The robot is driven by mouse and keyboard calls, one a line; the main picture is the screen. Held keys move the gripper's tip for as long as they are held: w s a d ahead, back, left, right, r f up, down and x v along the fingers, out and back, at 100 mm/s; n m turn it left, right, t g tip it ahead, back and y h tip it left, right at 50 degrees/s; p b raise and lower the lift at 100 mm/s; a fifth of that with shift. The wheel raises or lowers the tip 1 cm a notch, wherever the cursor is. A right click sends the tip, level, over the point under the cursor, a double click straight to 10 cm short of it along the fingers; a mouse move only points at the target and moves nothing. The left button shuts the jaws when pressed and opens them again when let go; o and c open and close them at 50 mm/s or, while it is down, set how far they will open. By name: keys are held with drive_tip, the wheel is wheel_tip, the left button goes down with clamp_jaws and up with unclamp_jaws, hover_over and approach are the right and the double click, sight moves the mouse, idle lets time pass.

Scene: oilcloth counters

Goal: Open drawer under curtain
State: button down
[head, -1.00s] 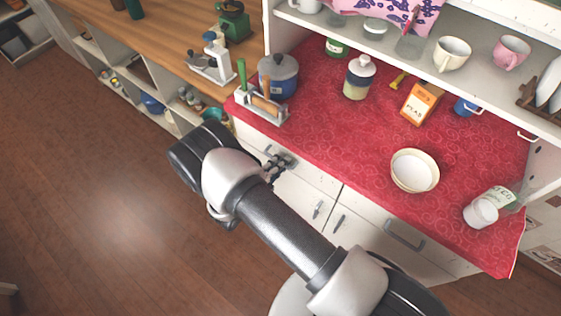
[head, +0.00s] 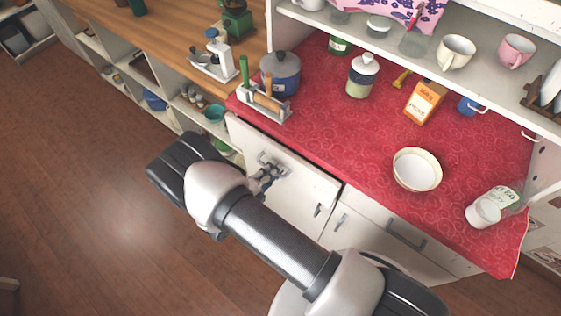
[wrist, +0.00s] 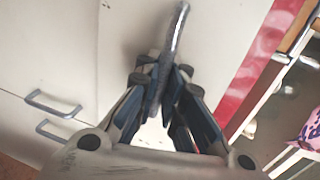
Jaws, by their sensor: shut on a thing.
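The left white drawer (head: 300,186) sits under the red-covered counter and appears pulled slightly out, with a thin dark gap along its top edge. Its metal bar handle (wrist: 172,45) stands between my fingers in the wrist view. My gripper (head: 268,172) is shut on this handle; it also shows in the wrist view (wrist: 160,85). My wrist and fingers hide part of the drawer front. The pink and purple patterned curtain (head: 395,10) hangs at the top of the shelf above the counter.
A second drawer handle (head: 405,236) is to the right. A cream bowl (head: 417,170), a spice box (head: 425,102), a lidded jar (head: 362,76) and a blue pot (head: 280,74) stand on the red counter (head: 330,125). The wooden floor (head: 90,190) at left is clear.

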drive_tip(key=f+b+v, duration=0.1)
drive_tip(key=f+v, duration=0.1)
drive_tip(key=v, duration=0.9)
drive_tip(key=s+f+b+v, duration=0.1)
drive_tip(key=f+b+v, duration=0.1)
drive_tip(key=v, duration=0.9)
drive_tip(key=shift+a+f, duration=0.25)
drive_tip(key=shift+f, duration=0.05)
drive_tip(key=shift+w, duration=0.15)
drive_tip(key=c, duration=2)
unclamp_jaws()
drive_tip(key=shift+o, duration=0.2)
drive_tip(key=v, duration=1.2)
drive_tip(key=shift+f, duration=0.1)
